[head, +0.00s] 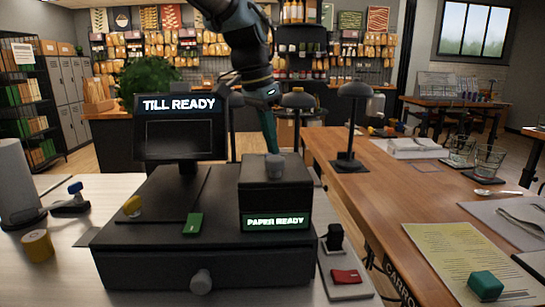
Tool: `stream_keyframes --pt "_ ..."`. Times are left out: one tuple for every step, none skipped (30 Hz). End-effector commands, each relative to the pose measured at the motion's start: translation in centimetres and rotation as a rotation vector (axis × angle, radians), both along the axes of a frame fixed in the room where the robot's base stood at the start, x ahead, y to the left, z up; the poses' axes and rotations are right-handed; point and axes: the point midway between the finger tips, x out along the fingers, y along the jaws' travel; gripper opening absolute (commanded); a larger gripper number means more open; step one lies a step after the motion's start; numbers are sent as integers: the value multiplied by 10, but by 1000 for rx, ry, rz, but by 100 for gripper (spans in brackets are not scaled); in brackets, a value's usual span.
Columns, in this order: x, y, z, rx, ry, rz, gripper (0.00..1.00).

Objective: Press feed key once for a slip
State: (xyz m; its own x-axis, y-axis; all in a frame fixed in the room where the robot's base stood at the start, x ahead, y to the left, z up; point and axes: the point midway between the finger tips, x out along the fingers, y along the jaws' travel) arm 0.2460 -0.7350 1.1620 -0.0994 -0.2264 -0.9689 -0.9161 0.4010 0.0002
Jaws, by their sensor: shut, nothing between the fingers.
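The black till (150,250) stands on the pale counter, with a screen (178,105) reading "TILL READY". A black printer box (275,190) sits on its right side; its lit green label (275,222) reads "PAPER READY". A small grey cap (275,166) stands on top of the box; I cannot tell if it is the feed key. A green tab (193,224) lies on the till's sloped front. No paper slip shows. My gripper (272,148) points down just behind and above the grey cap, shut and empty. Whether it touches the cap is unclear.
A yellow piece (132,206) sits on the till's left. A card reader (336,238) and a red item (346,276) lie on a grey pad to the right. A wooden table (365,185) with a black lamp (352,125) and glasses (488,160) stands at right.

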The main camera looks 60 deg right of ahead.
Motion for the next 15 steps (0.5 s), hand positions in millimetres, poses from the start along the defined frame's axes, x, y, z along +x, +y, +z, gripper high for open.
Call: stream_keyframes --pt "0 0 -3 0 0 0 0" --pt "0 0 -4 0 0 0 0" --pt "0 0 -5 0 0 0 0" --pt "0 0 -6 0 0 0 0" --pt "0 0 -7 0 0 0 0" --pt "0 0 -5 0 0 0 0" --pt "0 0 -5 0 0 0 0" --pt "0 0 -5 0 0 0 0" --pt "0 0 -5 0 0 0 0" --pt "0 0 -5 0 0 0 0" --pt "0 0 -5 0 0 0 0" --pt "0 0 -6 0 0 0 0" --pt "0 0 -6 0 0 0 0" --pt "0 0 -6 0 0 0 0" --pt "0 0 -7 0 0 0 0"
